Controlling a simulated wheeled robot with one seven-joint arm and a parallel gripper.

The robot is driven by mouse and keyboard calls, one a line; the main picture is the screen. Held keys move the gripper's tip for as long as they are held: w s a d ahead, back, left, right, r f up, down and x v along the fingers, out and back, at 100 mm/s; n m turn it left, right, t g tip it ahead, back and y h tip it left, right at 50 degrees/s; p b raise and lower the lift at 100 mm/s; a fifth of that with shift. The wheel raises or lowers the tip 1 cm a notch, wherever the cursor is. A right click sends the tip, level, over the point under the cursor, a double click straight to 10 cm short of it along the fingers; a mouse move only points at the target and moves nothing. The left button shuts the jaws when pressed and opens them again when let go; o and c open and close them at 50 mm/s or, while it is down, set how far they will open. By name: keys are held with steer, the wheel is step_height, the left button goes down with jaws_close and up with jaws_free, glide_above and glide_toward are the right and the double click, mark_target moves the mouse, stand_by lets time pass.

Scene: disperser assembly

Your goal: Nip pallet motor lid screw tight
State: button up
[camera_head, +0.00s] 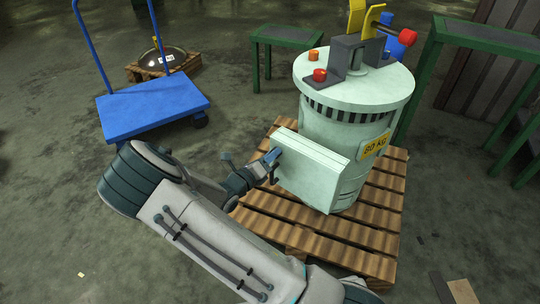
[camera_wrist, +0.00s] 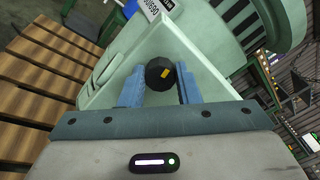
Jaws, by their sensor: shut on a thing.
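The pale green motor (camera_head: 340,130) stands upright on a wooden pallet (camera_head: 325,243) in the head view. Its box-like lid (camera_head: 308,174) sticks out from the motor's side facing my arm; it also shows in the wrist view (camera_wrist: 166,43). My gripper (camera_head: 274,157) is at the lid's outer face. In the wrist view, the black round lid screw (camera_wrist: 158,72), with a small yellow mark, sits between the two blue-grey fingers of my gripper (camera_wrist: 160,90), which are shut on it. In the head view the screw is hidden by the gripper. How deep it sits cannot be told.
A blue cart (camera_head: 155,108) stands at the upper left. Behind it, a dark dome (camera_head: 163,60) lies on a small pallet. Green-framed tables stand behind (camera_head: 287,35) and to the right (camera_head: 490,38) of the motor. The floor at lower left is mostly clear.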

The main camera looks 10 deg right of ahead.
steer(key=m+p, duration=0.3)
steer(key=m, duration=0.2)
steer(key=shift+s+r+m, duration=0.1)
steer(key=shift+m, duration=0.2)
steer(key=m+p, duration=0.1)
steer(key=m, duration=0.5)
steer(key=shift+s+d, duration=0.1)
steer(key=shift+d, duration=0.05)
steer(key=m, duration=0.3)
steer(key=m+b, duration=0.1)
steer(key=m, duration=0.2)
steer(key=shift+f+m, duration=0.2)
steer(key=shift+m, duration=0.1)
steer(key=m+b, duration=0.2)
steer(key=m, duration=0.3)
steer(key=shift+s, duration=0.1)
steer(key=o, duration=1)
steer(key=shift+c, duration=0.2)
